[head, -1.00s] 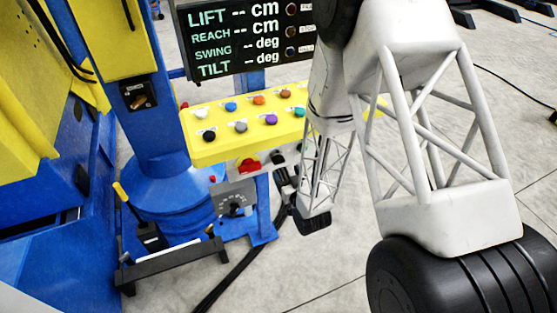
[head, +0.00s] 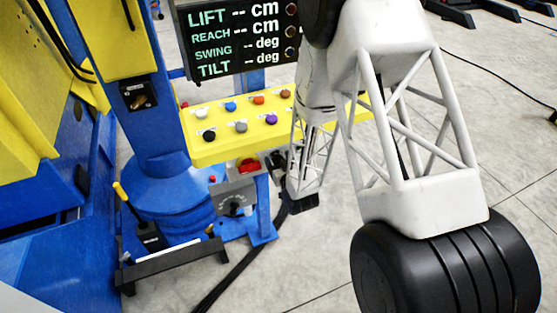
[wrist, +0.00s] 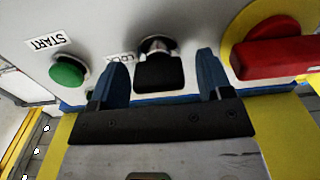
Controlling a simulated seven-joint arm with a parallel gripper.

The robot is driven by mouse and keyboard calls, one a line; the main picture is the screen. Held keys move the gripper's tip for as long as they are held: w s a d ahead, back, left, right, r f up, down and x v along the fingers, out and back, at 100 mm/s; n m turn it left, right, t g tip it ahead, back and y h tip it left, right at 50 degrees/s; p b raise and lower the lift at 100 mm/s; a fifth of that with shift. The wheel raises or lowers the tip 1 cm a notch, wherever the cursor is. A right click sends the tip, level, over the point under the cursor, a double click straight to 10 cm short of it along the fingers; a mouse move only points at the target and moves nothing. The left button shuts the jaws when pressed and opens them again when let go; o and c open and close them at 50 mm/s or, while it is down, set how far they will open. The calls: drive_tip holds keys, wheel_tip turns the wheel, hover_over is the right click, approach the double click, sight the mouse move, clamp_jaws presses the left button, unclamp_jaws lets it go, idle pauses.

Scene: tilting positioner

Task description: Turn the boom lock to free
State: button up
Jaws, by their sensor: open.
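In the wrist view a black knob (wrist: 158,72) sits on a pale panel, under a small label that seems to read LOCK and is partly covered. My gripper (wrist: 161,62) is open, with one blue finger on each side of the knob. A gap shows on both sides, and I cannot tell whether the fingertips touch the panel. In the head view my gripper (head: 279,160) is small and dark at the panel under the yellow console, and it hides the knob.
A green START button (wrist: 68,70) lies left of the fingers, and a red rotary switch (wrist: 275,50) lies close on the right. The yellow console (head: 235,150) with several coloured buttons overhangs the panel. A grey dial box (head: 236,195) stands just below.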

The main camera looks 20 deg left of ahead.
drive_tip(key=shift+c, duration=0.3)
drive_tip(key=c, duration=0.9)
drive_tip(key=shift+o, duration=0.2)
drive_tip(key=shift+n, duration=0.4)
drive_tip(key=n, duration=0.7)
drive_tip(key=shift+s+a+n, duration=0.1)
drive_tip(key=shift+a+n, duration=0.05)
drive_tip(key=shift+n, duration=0.25)
drive_tip(key=n, duration=0.4)
drive_tip(key=shift+f+n, duration=0.15)
drive_tip(key=shift+n, duration=0.15)
drive_tip(key=n, duration=0.4)
drive_tip(key=shift+n, duration=0.4)
drive_tip(key=shift+f, duration=0.1)
